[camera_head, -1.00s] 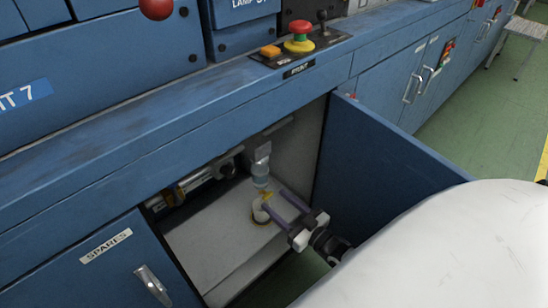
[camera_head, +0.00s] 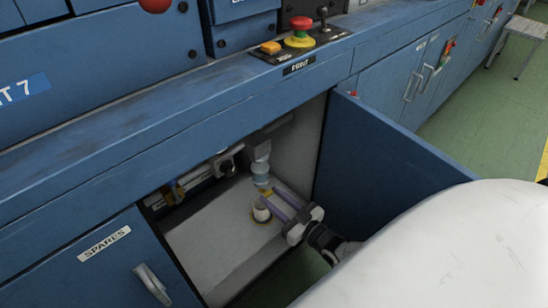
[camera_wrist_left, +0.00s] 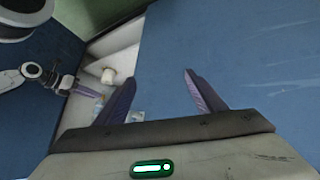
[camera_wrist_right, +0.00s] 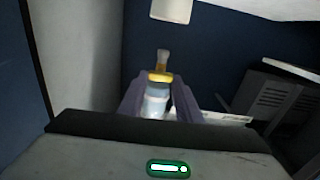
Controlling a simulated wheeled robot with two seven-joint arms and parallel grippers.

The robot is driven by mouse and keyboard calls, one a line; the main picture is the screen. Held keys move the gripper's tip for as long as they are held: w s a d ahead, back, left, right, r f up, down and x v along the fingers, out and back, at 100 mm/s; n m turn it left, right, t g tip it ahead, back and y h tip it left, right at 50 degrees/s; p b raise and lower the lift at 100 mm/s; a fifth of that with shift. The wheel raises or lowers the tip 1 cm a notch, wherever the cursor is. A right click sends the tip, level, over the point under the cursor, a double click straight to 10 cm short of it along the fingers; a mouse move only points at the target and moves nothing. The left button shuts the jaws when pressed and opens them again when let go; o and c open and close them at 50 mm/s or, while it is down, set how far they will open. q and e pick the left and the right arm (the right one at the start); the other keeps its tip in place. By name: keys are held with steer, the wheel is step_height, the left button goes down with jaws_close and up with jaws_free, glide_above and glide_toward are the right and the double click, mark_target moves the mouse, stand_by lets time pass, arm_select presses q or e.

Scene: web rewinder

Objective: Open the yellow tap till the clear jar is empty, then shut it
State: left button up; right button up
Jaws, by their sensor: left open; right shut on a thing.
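The clear jar (camera_head: 261,168) hangs upright under a grey fitting inside the open cabinet, with the yellow tap (camera_head: 265,190) at its lower end. My right gripper (camera_head: 270,197) reaches in from the right, its fingers shut on the yellow tap. In the right wrist view the jar (camera_wrist_right: 156,100) shows between the fingers, with the yellow tap (camera_wrist_right: 160,77) at their tips. I cannot tell the liquid level. A white cup (camera_head: 261,213) stands below the tap. My left gripper (camera_wrist_left: 155,82) is open and empty before a blue panel, outside the head view.
The open blue cabinet door (camera_head: 385,160) stands to the right of my right gripper. The blue counter edge (camera_head: 180,122) overhangs the opening. Pipework (camera_head: 190,183) lies at the cabinet's back left. The pale shelf (camera_head: 205,235) is bare left of the cup.

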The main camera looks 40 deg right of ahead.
steer(key=n, duration=0.2)
steer(key=shift+n, duration=0.4)
arm_select(q)
steer(key=shift+a, duration=0.1)
arm_select(e)
steer(key=shift+a+f+n, duration=0.1)
steer(key=shift+n, duration=1.8)
steer(key=o, duration=1)
steer(key=shift+o, duration=0.2)
arm_select(q)
steer(key=p, duration=0.1)
steer(key=a+r+t+p, duration=0.1)
steer(key=shift+s+a+r+n+y+p, duration=0.15)
steer(key=shift+r+n+y+p, duration=0.15)
steer(key=shift+n, duration=0.1)
arm_select(e)
steer(key=s, duration=1)
steer(key=shift+s+d, duration=0.2)
steer(key=shift+d, duration=0.2)
arm_select(q)
steer(key=shift+f, duration=0.1)
